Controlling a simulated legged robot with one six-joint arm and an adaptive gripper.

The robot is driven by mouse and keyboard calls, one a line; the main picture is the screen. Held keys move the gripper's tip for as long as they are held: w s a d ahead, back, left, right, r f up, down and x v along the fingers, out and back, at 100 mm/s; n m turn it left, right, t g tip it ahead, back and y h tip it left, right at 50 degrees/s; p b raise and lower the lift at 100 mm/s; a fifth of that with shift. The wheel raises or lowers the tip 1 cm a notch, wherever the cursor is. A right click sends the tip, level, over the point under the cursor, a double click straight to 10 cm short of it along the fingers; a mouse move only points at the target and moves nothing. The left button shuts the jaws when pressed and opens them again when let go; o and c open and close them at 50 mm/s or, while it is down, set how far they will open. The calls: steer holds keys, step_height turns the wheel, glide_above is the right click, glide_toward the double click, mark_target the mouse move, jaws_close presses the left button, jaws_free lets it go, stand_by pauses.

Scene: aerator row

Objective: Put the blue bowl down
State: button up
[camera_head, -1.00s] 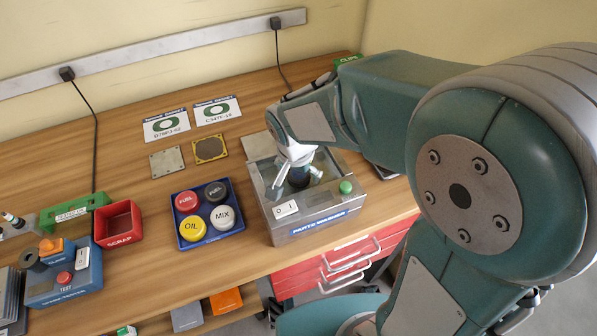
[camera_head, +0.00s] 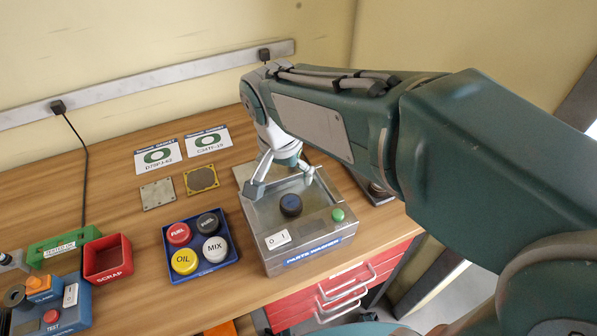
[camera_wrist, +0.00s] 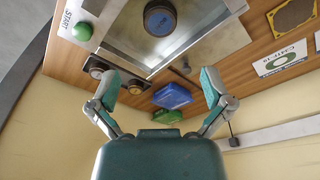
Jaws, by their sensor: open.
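The blue bowl (camera_head: 291,205), a dark round piece with a blue top, sits in the basin of the parts washer (camera_head: 320,250). Its blue top also shows in the wrist view (camera_wrist: 159,17). My gripper (camera_head: 280,181) is open and empty above the back part of the washer, behind the bowl and apart from it. In the wrist view, the two spread fingers of my gripper (camera_wrist: 158,86) have nothing between them, and the bowl is beyond their tips.
A blue tray (camera_head: 232,258) with several coloured caps stands left of the washer. A red scrap bin (camera_head: 107,262) is farther left. In the wrist view, a blue bin (camera_wrist: 172,96) and a green bin (camera_wrist: 167,116) lie past the washer.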

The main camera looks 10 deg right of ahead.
steer(key=s+d+r+n+t, duration=0.3)
steer(key=s+d+n+t, duration=0.1)
steer(key=s+d, duration=0.7)
steer(key=shift+d+n+y, duration=0.25)
steer(key=shift+n+y, duration=0.15)
steer(key=shift+n, duration=0.5)
